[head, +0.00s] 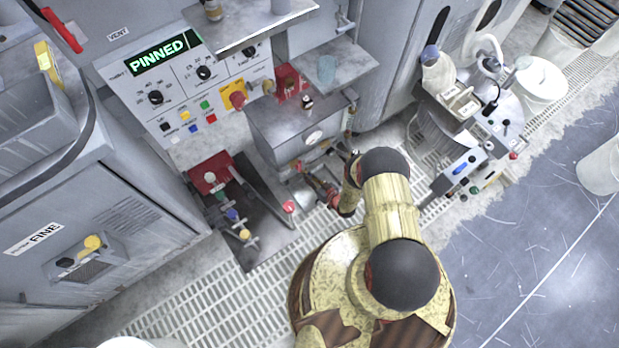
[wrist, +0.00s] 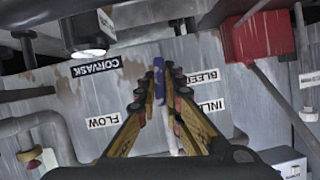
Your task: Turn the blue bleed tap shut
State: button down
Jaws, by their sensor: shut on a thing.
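In the wrist view the blue bleed tap (wrist: 159,82) stands upright as a narrow blue handle. My gripper (wrist: 159,76) has its two yellow and black fingers closed in on it, one at each side. A thin pale stem shows below the blue part, between the fingers. An upside-down BLEED label (wrist: 198,77) is on the grey panel just right of the tap. In the head view my arm reaches down beside the grey cabinet, and the tap cannot be made out there.
A red box (wrist: 262,37) and grey pipes (wrist: 40,122) crowd around my gripper. FLOW (wrist: 104,120) and CORVASK (wrist: 95,67) labels are on the panel.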

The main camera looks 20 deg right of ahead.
jog(key=m+y, duration=0.1)
jog(key=m, duration=0.1)
jog(key=m+y, duration=0.1)
jog(key=shift+d+f+m+y, duration=0.1)
jog(key=shift+d+m+y, duration=0.05)
jog(key=shift+m+y, duration=1.15)
jog(key=shift+m, duration=0.8)
jog(key=shift+d, duration=0.1)
jog(key=shift+w, duration=0.1)
jog(key=c, duration=1.9)
grip_release()
jog(key=v, duration=1.2)
